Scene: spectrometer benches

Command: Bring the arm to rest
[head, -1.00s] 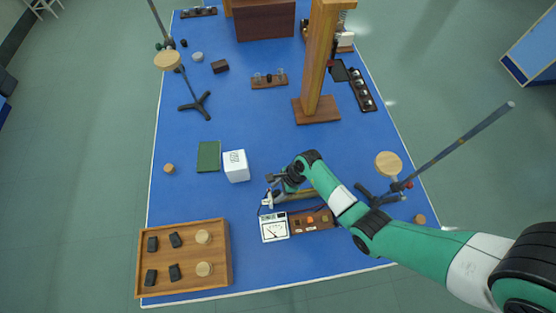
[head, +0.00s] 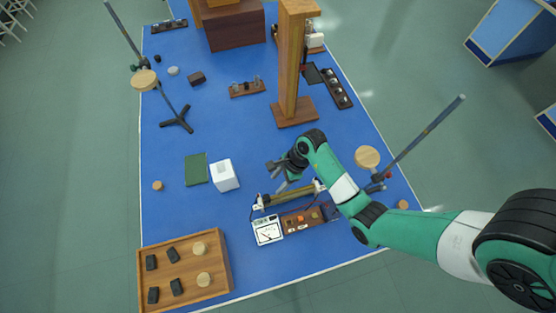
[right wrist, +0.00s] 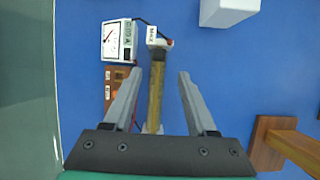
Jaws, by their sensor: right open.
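My right arm reaches in from the right in the head view. Its gripper (head: 278,177) is open and empty above the bench, just beyond a brass-coloured tube (head: 286,198). In the right wrist view the two grey fingers of the gripper (right wrist: 158,82) stand wide apart. The tube (right wrist: 155,95) shows between them, lower down on the bench, and its near end is partly hidden. My left gripper is in neither view.
A white-faced meter (head: 267,230) and a brown block panel (head: 302,219) lie in front of the tube. A white box (head: 224,176), a wooden tray (head: 225,262), a tall wooden post (head: 289,75) and a stand (head: 425,133) surround the arm. Blue bench (head: 230,135) is clear beyond the gripper.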

